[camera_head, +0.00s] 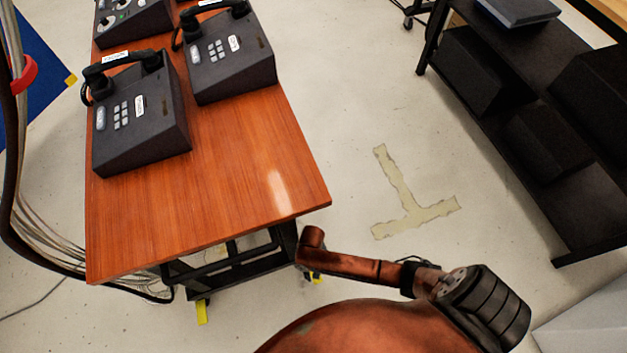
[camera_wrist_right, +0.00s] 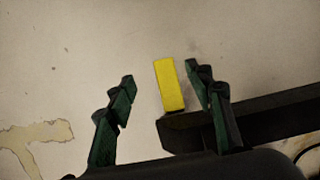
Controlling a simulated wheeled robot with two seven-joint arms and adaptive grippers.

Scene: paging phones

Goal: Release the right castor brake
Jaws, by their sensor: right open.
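The right castor brake is a yellow pedal (camera_wrist_right: 169,85) in the right wrist view, beside a dark bar of the cart frame. In the head view only a small yellow part of it (camera_head: 316,278) shows below the table's near right corner, beside my arm. My right gripper (camera_wrist_right: 160,76) is open and empty, its green-black fingers on either side of the pedal in the picture; I cannot tell how far below them it lies. The other castor's yellow pedal (camera_head: 202,312) shows under the near left side. My left gripper is not in view.
The wooden tabletop (camera_head: 240,180) carries dark desk phones (camera_head: 143,115). Loose cables (camera_head: 40,240) hang at its left. A black shelf (camera_head: 520,110) stands at the right. Floor with a tape mark (camera_head: 412,211) lies open between table and shelf.

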